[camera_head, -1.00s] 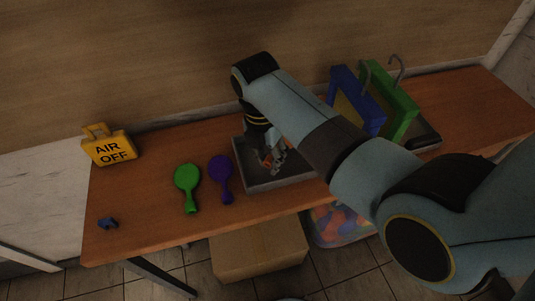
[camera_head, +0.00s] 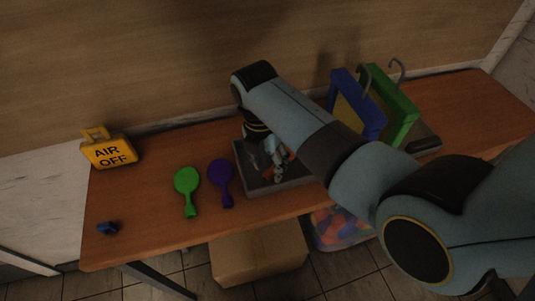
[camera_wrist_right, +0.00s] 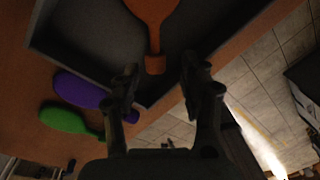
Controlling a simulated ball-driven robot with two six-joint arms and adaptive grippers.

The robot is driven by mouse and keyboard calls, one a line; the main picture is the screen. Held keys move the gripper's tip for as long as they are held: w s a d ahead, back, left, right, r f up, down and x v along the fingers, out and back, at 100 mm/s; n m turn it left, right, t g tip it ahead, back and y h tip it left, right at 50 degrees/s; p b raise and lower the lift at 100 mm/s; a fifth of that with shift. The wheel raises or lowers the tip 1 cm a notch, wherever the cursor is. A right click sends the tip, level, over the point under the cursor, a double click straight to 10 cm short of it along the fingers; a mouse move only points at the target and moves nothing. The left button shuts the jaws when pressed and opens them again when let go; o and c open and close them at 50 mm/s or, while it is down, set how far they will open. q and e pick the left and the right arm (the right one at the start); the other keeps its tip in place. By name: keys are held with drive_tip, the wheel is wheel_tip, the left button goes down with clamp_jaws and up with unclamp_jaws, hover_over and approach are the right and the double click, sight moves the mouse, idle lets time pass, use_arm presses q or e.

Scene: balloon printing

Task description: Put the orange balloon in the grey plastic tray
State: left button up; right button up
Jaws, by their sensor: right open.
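The orange balloon (camera_wrist_right: 153,20) lies in the grey plastic tray (camera_wrist_right: 90,58) in the wrist view, its neck pointing toward my right gripper (camera_wrist_right: 158,78). The gripper is open, with its fingers on either side of the neck's end; I cannot tell whether they touch it. In the head view the right gripper (camera_head: 279,166) is low over the tray (camera_head: 257,187), and only a bit of the orange balloon (camera_head: 291,153) shows beside the fingers. My arm hides part of the tray. My left gripper is not in view.
A green balloon (camera_head: 187,182) and a purple balloon (camera_head: 221,175) lie on the table left of the tray. A yellow AIR OFF block (camera_head: 110,151) and a small blue object (camera_head: 107,228) are farther left. Blue (camera_head: 371,118) and green (camera_head: 408,126) frames stand behind my arm.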

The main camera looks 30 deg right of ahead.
wheel_tip(320, 180, up, 13)
drive_tip(key=w+b, duration=0.1)
drive_tip(key=shift+a, duration=0.35)
drive_tip(key=shift+w, duration=0.1)
drive_tip(key=s+d+r+m+t, duration=0.2)
drive_tip(key=s+d+m, duration=0.2)
drive_tip(key=s+m, duration=0.7)
drive_tip(key=s+d+r+m+t, duration=0.1)
drive_tip(key=s+d+m+t, duration=0.2)
drive_tip(key=s+m, duration=0.7)
wheel_tip(320, 180, down, 39)
drive_tip(key=d+m+g+b, duration=0.2)
drive_tip(key=d+m+b, duration=0.1)
drive_tip(key=b, duration=1)
drive_tip(key=s+f+b, duration=0.5)
drive_tip(key=s+f, duration=0.4)
drive_tip(key=f, duration=0.4)
drive_tip(key=s+f+b, duration=0.5)
drive_tip(key=s+f, duration=0.4)
drive_tip(key=f, duration=0.4)
drive_tip(key=shift+s+d+f+g, duration=0.25)
drive_tip(key=shift+s+d+g, duration=0.1)
drive_tip(key=shift+d+g, duration=0.05)
